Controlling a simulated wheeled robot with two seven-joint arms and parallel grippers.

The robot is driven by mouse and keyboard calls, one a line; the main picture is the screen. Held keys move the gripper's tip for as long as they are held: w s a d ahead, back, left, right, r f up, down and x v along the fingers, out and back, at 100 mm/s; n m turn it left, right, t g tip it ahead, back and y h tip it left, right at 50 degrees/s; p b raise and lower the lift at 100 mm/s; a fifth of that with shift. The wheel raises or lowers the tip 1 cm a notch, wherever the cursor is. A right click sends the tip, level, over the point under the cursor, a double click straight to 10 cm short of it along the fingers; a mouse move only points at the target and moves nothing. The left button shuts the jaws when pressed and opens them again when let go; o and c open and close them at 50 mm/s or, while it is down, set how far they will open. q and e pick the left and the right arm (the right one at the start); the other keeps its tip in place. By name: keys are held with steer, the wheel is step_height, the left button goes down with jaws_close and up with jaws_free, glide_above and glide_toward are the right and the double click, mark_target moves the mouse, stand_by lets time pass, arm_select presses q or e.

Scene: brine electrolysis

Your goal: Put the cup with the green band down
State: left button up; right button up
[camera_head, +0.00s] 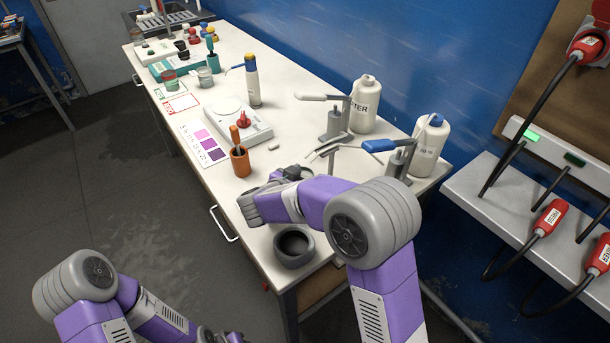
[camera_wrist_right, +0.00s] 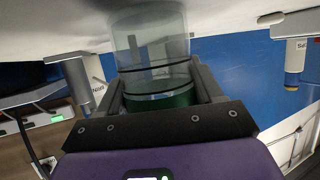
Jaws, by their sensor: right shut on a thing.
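The cup with the green band (camera_wrist_right: 152,45) shows in the right wrist view as a clear cylinder with dark lines and a green band. My right gripper (camera_wrist_right: 160,80) is shut on it around the banded end. The pale bench top spans the upper part of that view, close beyond the cup; I cannot tell whether they touch. In the head view my right gripper (camera_head: 291,173) is over the near part of the bench, mostly hidden by my wrist, and the held cup cannot be made out.
A dark round bowl (camera_head: 294,246) stands at the bench's near corner. An orange-brown pot (camera_head: 240,160), a white device (camera_head: 230,122), white bottles (camera_head: 365,103) and clamp stands (camera_head: 333,124) are nearby. Glass cups (camera_head: 205,77) stand farther back. Red plugs (camera_head: 551,217) hang at right.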

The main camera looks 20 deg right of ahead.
steer(key=o, duration=1.2)
steer(key=shift+s+a+r, duration=0.1)
steer(key=shift+a+r, duration=0.05)
steer(key=shift+r, duration=0.1)
steer(key=p+v, duration=0.3)
steer(key=v, duration=0.8)
steer(key=shift+s+a+p, duration=0.2)
steer(key=shift+p, duration=0.1)
